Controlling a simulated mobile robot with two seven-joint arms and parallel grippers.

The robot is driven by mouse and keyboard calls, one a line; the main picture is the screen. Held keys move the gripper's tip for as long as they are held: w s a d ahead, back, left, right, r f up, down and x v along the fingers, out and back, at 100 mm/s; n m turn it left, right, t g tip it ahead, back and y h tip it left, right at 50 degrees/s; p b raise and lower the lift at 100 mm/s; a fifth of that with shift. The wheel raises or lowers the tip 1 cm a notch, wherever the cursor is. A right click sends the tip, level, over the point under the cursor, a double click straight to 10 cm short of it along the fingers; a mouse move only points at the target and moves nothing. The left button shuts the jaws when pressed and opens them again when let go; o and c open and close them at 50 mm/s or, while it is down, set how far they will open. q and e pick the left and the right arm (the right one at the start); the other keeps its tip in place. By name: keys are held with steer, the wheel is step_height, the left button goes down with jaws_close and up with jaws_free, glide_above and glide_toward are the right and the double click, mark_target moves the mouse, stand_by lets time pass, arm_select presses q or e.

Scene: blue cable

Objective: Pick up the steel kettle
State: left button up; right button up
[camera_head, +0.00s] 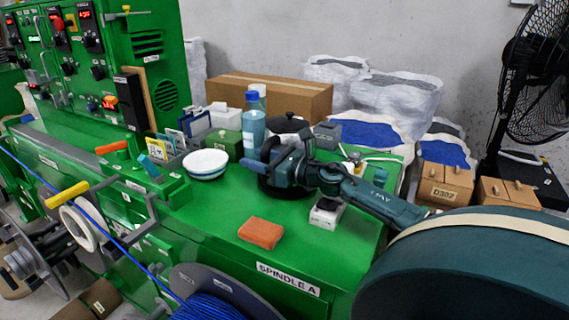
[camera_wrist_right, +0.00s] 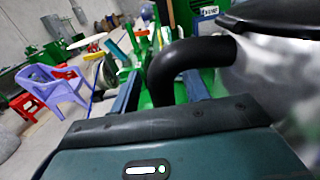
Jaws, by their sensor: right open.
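The steel kettle shows in the right wrist view as a shiny grey body (camera_wrist_right: 285,85) under a black lid, with a thick black curved handle (camera_wrist_right: 185,58). In the head view its black lid (camera_head: 288,122) shows behind my right gripper (camera_head: 264,160), which hides most of the body. The right gripper is open, its blue fingers on either side of the black handle in the wrist view. I cannot tell whether they touch it. My left gripper is in neither view.
On the green bench stand a white bowl (camera_head: 206,163), a blue bottle (camera_head: 253,124) and an orange block (camera_head: 260,232). A small white-and-black box (camera_head: 327,212) sits under my right arm. A cardboard box (camera_head: 290,96) stands behind.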

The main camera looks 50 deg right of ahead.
steer(key=shift+c, duration=0.4)
jaws_close()
stand_by(0.4)
steer(key=shift+r, duration=0.15)
